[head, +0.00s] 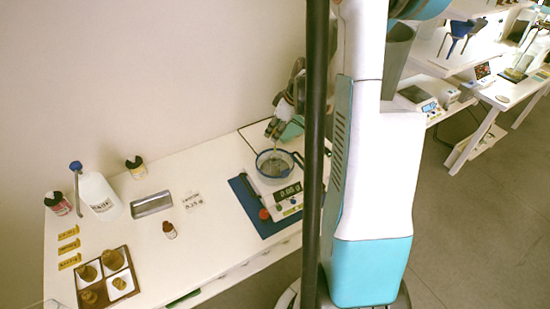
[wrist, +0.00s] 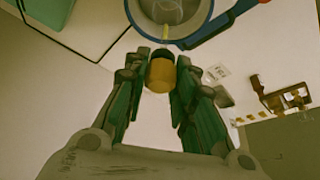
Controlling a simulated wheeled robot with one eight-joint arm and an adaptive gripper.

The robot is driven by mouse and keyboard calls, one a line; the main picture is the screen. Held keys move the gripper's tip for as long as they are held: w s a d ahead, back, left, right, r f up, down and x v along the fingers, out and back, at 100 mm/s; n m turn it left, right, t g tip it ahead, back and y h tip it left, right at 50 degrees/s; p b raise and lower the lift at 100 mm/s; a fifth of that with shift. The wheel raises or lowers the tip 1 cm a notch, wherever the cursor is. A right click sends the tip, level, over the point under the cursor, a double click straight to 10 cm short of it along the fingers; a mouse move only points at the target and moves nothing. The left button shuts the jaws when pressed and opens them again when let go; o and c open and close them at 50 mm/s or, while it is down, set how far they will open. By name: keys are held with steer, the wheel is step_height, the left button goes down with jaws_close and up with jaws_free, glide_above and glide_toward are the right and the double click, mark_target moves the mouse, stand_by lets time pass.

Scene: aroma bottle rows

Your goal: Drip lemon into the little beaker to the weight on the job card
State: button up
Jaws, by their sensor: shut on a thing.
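My gripper (head: 274,127) is above the blue-rimmed pan (head: 290,158) on the scale (head: 262,196). In the wrist view my gripper (wrist: 161,78) is shut on a small amber bottle (wrist: 159,76) with a dark neck. The bottle points toward the clear little beaker (wrist: 168,12) inside the pan (wrist: 205,22). A thin yellow streak (wrist: 165,42) lies between the neck and the beaker; I cannot tell if it is a tip or liquid. The scale's display (head: 288,190) seems to read 0.05 g. The job card (head: 193,200) seems to say 0.15 g; its print is small.
A divided brown tray (head: 107,280) sits front left.

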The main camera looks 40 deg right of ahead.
steer(key=shift+r+p, duration=1.1)
steer(key=shift+r, duration=0.8)
steer(key=shift+f, duration=0.25)
stand_by(1.4)
steer(key=shift+f+b, duration=1.75)
steer(key=shift+f, duration=0.05)
steer(key=c, duration=0.4)
steer(key=o, duration=0.4)
steer(key=shift+r, duration=0.1)
